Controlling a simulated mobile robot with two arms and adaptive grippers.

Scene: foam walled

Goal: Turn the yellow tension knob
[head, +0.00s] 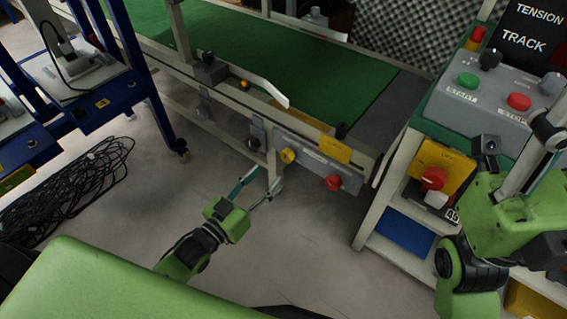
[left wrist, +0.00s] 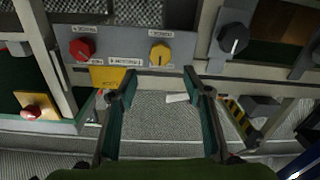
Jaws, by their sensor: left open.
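The yellow tension knob (head: 288,155) sits on a grey panel on the side of the conveyor frame. It also shows in the left wrist view (left wrist: 160,53), with its pointer facing the gripper side. My left gripper (head: 263,182) is open and empty, just short of the panel in the head view. In the left wrist view its two fingers (left wrist: 161,82) lie either side of the knob's line, with the knob beyond the tips and apart from them. My right arm (head: 505,215) is at the right edge; its fingers cannot be made out clearly.
A red knob (head: 333,183) and a black knob (head: 254,142) flank the yellow one. A yellow plate (head: 336,150) sits on the frame nearby. A control box (head: 478,95) stands at right. A cable heap (head: 85,178) lies at left. The floor below the panel is clear.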

